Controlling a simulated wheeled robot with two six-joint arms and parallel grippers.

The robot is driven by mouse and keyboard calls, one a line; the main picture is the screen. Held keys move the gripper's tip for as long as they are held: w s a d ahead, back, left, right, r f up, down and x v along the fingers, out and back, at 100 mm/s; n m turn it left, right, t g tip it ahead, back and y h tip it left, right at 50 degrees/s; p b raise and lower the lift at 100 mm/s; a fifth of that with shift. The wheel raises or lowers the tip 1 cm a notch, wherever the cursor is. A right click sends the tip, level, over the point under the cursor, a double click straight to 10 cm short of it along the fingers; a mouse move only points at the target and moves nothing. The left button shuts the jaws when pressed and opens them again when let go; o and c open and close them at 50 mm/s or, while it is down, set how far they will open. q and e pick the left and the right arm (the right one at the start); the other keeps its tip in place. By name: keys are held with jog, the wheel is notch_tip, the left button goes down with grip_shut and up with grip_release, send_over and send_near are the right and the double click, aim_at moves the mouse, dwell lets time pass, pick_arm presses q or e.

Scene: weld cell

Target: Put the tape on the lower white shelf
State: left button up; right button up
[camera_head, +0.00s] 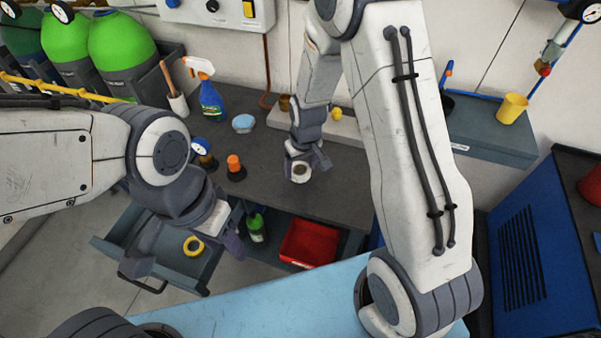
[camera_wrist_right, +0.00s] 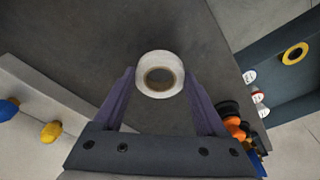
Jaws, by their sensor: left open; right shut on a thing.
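My right gripper (camera_head: 303,167) is shut on a white tape roll (camera_head: 299,173) above the dark grey bench. In the right wrist view, the roll (camera_wrist_right: 160,75) sits between the purple fingertips, its brown core hole facing the camera. A low white shelf (camera_head: 346,124) runs along the back of the bench, partly hidden by my right arm; it also shows at the left of the right wrist view (camera_wrist_right: 28,82). My left gripper (camera_head: 194,238) is open over the pulled-out drawer. A yellow tape ring (camera_head: 193,246) shows between its fingers, apparently lower down in the drawer.
A yellow item (camera_head: 336,113) is on the white shelf. A grey-blue ledge (camera_head: 490,138) at right carries a yellow cup (camera_head: 511,108). A spray bottle (camera_head: 211,101), light-blue object (camera_head: 243,123) and orange-topped item (camera_head: 234,164) stand on the bench. A red bin (camera_head: 308,244) is below.

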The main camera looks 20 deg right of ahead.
aim_at(301, 176)
jog(key=shift+f, duration=1.65)
jog(key=shift+f, duration=0.15)
jog(key=o, duration=1.3)
jog(key=shift+c, duration=0.2)
